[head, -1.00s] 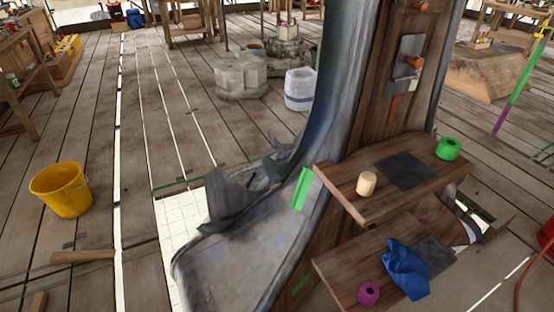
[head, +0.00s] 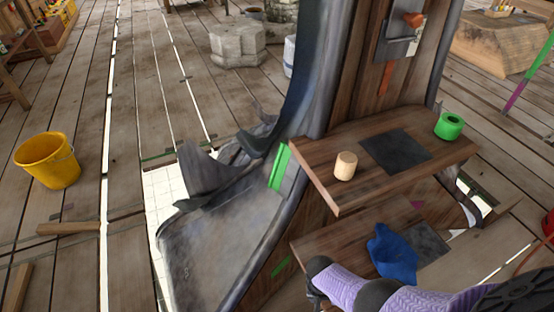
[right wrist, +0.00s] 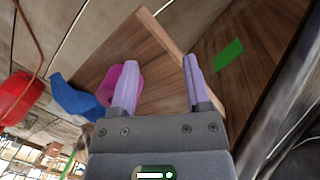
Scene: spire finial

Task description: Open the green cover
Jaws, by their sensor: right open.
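Two green flat pieces could be the green cover; I cannot tell which. An upright green panel (head: 279,167) with a pale edge stands at the left end of the upper wooden shelf. A green rectangle (head: 282,266) lies flat on the wooden side wall lower down. A green rectangle also shows in the right wrist view (right wrist: 229,55), right of my fingers. My right gripper (right wrist: 160,72) is open and empty, over the lower wooden shelf. A magenta ring (right wrist: 122,80) is partly behind its left finger. In the head view my purple right arm enters from the lower right. My left gripper is not seen.
A blue cloth (head: 391,255) lies on the lower shelf. A grey curved shell (head: 215,250) spreads left of the shelves. A yellow bucket (head: 47,160) stands far left.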

